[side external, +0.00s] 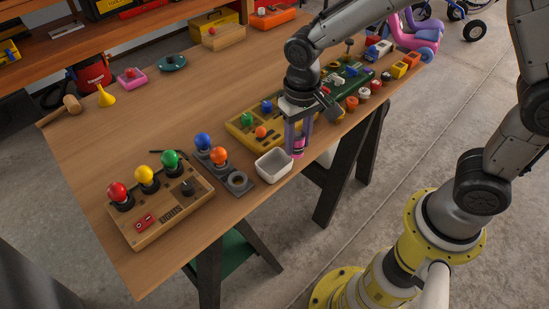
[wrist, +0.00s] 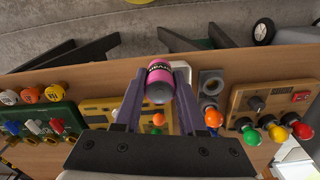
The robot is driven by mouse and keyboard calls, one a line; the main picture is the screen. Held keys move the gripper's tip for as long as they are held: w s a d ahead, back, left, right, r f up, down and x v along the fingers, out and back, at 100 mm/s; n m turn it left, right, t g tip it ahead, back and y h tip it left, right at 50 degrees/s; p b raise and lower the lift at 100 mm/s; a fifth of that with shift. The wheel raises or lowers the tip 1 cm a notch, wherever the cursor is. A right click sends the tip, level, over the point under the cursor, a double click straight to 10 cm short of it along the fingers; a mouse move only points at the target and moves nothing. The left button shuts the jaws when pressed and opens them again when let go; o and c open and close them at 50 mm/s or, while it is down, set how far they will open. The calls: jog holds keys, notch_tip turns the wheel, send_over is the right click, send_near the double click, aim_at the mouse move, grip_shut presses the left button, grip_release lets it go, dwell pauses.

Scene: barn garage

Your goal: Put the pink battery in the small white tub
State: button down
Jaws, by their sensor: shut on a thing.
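The pink battery (side external: 297,150) is held between the two purple fingers of my gripper (side external: 299,146), near the table's front edge. The wrist view shows the pink battery (wrist: 160,80), with a dark band, gripped between the fingertips (wrist: 159,84). My gripper is shut on it. The small white tub (side external: 273,165) sits on the table just left of the battery in the side view, and looks empty.
A grey holder with blue and orange balls (side external: 238,179) stands just left of the tub. A wooden panel with coloured knobs (side external: 160,212) is further left. A yellow panel (side external: 238,130) and a green panel (side external: 350,82) lie behind.

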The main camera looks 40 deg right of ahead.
jog(key=w+f, duration=0.2)
jog(key=w+a+f, duration=0.1)
jog(key=f, duration=0.1)
jog(key=w+f, duration=0.2)
jog(key=shift+w+a+f, duration=0.2)
jog(key=shift+w+a, duration=0.1)
jog(key=shift+f, duration=1.45)
jog(key=shift+f, duration=0.15)
jog(key=c, duration=0.8)
grip_release()
jog(key=shift+o, duration=0.2)
